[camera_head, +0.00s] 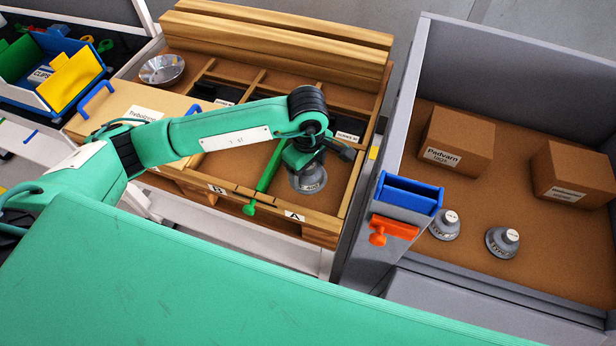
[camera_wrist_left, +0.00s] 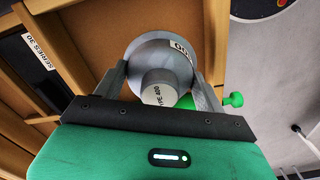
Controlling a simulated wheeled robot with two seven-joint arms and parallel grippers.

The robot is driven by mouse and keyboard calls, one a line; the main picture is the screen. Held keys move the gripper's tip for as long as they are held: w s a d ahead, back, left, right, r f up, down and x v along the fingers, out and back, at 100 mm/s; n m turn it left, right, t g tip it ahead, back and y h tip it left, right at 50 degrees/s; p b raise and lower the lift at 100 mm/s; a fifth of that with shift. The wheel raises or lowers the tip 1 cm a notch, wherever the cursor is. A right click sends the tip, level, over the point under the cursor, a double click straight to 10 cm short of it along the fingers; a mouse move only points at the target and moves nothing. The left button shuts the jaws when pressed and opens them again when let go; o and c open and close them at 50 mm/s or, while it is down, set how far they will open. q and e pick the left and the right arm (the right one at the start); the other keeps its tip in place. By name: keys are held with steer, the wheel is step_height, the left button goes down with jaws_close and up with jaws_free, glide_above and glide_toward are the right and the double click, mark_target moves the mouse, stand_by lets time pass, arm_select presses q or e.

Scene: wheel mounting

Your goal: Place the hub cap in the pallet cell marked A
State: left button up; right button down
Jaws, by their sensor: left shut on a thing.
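My left gripper (camera_head: 303,160) is shut on a grey bell-shaped hub cap (camera_head: 308,181). In the left wrist view the hub cap (camera_wrist_left: 158,70) sits between the two fingers, its knob with a white label facing the camera. The wooden pallet (camera_head: 335,236) has cells split by wooden slats. The label A (camera_head: 294,215) is on its front rail. The hub cap is over the right front cell, behind this label. I cannot tell whether it touches the cell floor. My arm hides part of the cells. My right gripper is not in view.
A green rod-like tool (camera_head: 267,178) lies close left of the hub cap, by label B (camera_head: 216,189). A shiny bowl (camera_head: 161,69) is at the pallet's back left. Right of the pallet, a grey bin (camera_head: 425,70) holds two boxes and two similar grey caps (camera_head: 502,241).

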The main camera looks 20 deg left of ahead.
mark_target(308, 179)
arm_select(q)
steer(key=shift+f, duration=0.35)
step_height(308, 179, down, 4)
steer(key=shift+r+p, duration=0.1)
steer(key=shift+p, duration=0.2)
steer(key=shift+f, duration=0.35)
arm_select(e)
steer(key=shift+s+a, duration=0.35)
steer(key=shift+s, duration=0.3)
